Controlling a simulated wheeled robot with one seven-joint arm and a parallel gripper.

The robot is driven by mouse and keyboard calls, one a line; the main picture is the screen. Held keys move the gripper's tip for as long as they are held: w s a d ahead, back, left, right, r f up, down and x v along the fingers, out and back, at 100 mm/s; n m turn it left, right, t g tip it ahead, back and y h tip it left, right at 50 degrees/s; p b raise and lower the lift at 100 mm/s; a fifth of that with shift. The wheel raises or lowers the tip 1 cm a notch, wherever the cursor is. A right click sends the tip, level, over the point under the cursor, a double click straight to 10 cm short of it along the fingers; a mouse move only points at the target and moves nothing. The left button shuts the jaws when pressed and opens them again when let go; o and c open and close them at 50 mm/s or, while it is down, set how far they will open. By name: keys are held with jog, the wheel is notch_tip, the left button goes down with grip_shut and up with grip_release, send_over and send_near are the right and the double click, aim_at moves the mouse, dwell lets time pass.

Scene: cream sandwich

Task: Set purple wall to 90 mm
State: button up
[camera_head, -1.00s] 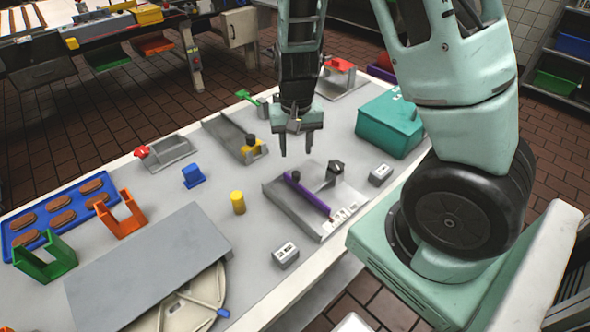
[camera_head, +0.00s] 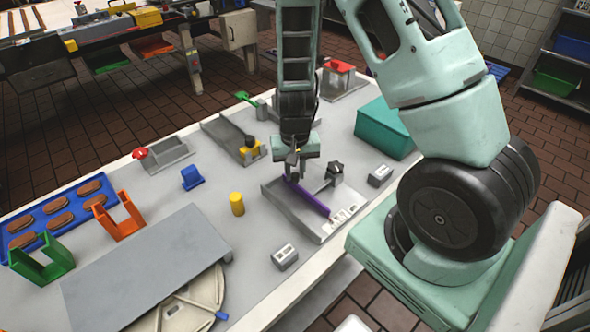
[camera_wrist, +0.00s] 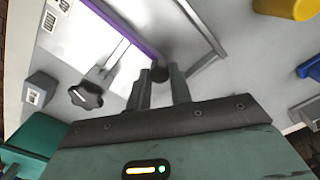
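The purple wall (camera_head: 314,202) is a long thin bar lying across a grey fixture tray in the head view. It also shows as a purple strip in the wrist view (camera_wrist: 120,26). A small black knob (camera_wrist: 159,72) stands at the far end of the wall. My gripper (camera_head: 294,177) points down at that end, and its fingers hide the knob in the head view. In the wrist view my gripper (camera_wrist: 160,73) has one finger on each side of the knob, seemingly touching it. A black star-shaped knob (camera_head: 335,172) stands on the tray's right side, also in the wrist view (camera_wrist: 86,95).
White label plates (camera_head: 344,214) sit along the tray's near right edge. Small grey boxes (camera_head: 285,257) (camera_head: 380,175) and a teal box (camera_head: 385,130) stand nearby. A yellow cylinder (camera_head: 237,204) and a blue block (camera_head: 191,178) are to the left.

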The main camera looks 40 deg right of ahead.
jog(key=shift+d+b, duration=0.35)
jog(key=shift+d, duration=1.1)
grip_shut()
jog(key=o, duration=0.9)
grip_release()
jog(key=shift+w+r, duration=0.1)
notch_tip(320, 180, up, 17)
jog(key=shift+r+p, duration=0.15)
jog(key=shift+p, duration=0.15)
